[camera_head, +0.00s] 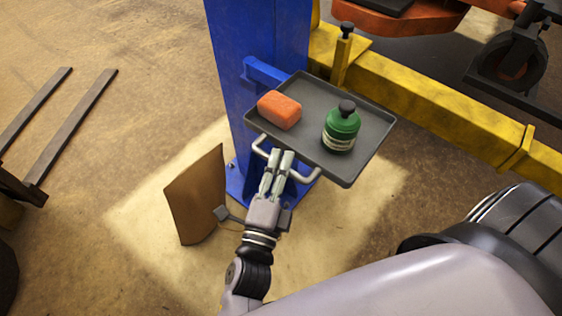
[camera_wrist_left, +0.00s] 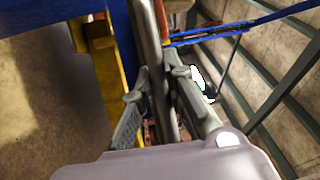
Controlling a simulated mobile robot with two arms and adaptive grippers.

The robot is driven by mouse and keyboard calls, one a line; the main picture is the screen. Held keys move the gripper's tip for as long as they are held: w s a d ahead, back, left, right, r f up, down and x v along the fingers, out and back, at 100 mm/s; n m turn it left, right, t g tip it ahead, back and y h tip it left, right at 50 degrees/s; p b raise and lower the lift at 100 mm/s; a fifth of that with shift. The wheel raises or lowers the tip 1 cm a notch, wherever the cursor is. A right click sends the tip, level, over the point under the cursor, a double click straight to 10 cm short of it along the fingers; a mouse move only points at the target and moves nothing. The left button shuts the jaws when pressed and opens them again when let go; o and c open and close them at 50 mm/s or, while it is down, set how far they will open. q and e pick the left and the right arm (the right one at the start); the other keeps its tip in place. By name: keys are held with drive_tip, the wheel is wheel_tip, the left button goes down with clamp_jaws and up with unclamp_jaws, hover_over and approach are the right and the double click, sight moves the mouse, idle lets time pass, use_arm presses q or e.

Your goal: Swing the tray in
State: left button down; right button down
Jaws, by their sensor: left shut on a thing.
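The dark grey tray (camera_head: 310,142) is joined to the blue post (camera_head: 262,60) by a short blue arm (camera_head: 268,73). An orange block (camera_head: 279,110) and a green bottle (camera_head: 341,128) with a black cap stand on it. A light metal handle (camera_head: 304,176) sticks out from the tray's near edge. My left gripper (camera_head: 283,158) is shut on this handle. In the left wrist view my left gripper (camera_wrist_left: 160,85) has its two fingers on either side of a grey bar, the handle (camera_wrist_left: 156,45). My right gripper is not in view.
A yellow lift beam (camera_head: 430,100) runs from the post to the right, with an orange mower part (camera_head: 405,18) above it. A brown panel (camera_head: 195,195) stands on the floor left of my left gripper. Dark forks (camera_head: 72,125) lie at far left.

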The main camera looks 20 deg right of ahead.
use_arm(q)
drive_tip(key=shift+s+d+f, duration=0.1)
drive_tip(key=shift+s+d, duration=0.05)
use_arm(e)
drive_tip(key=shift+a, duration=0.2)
use_arm(q)
drive_tip(key=c, duration=2.1)
unclamp_jaws()
drive_tip(key=shift+o, duration=1.3)
drive_tip(key=shift+d, duration=0.3)
drive_tip(key=shift+o, duration=1.2)
drive_tip(key=shift+a, duration=0.15)
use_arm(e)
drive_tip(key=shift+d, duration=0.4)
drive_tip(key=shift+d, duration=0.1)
use_arm(q)
drive_tip(key=shift+a, duration=0.1)
drive_tip(key=v, duration=1.1)
drive_tip(key=shift+s+a, duration=0.15)
drive_tip(key=shift+s, duration=0.25)
